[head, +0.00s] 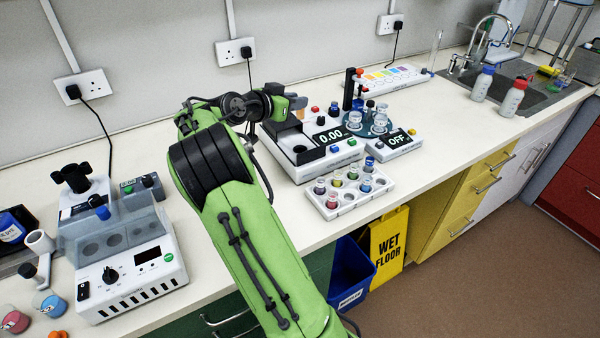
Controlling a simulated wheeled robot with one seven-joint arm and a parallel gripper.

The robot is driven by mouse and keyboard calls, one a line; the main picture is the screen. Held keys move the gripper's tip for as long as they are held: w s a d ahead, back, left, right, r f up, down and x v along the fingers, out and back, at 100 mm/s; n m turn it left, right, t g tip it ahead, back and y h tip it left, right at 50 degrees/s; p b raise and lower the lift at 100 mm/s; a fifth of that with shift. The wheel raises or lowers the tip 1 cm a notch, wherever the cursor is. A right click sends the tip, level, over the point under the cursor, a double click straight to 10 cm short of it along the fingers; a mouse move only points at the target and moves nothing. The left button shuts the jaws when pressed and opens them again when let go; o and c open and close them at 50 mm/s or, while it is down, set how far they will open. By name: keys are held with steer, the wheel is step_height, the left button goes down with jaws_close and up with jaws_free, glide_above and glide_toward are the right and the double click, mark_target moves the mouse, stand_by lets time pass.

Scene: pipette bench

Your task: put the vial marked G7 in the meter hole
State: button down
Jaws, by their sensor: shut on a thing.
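My gripper (297,104) is at the end of my green arm, above the back left of the white meter (322,160), whose display reads 0.00. It is shut on a small amber thing, probably a vial (299,115), seen just below the jaws and mostly hidden. No mark on it is readable. A white rack (349,207) in front of the meter holds several small vials with coloured caps. Their marks are too small to read.
A round teal stand (358,127) with glass jars and a small OFF-display device (402,147) stand right of the meter. A white-and-grey machine (135,275) is at the left. Two bottles (482,84) stand near the sink. The bench right of the rack is clear.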

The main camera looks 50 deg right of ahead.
mark_target(295, 153)
step_height(295, 153, down, 13)
steer(key=b, duration=0.4)
steer(key=shift+r, duration=0.1)
steer(key=shift+b, duration=0.35)
steer(key=shift+f, duration=0.2)
steer(key=c, duration=1.4)
jaws_free()
steer(key=shift+o, duration=1)
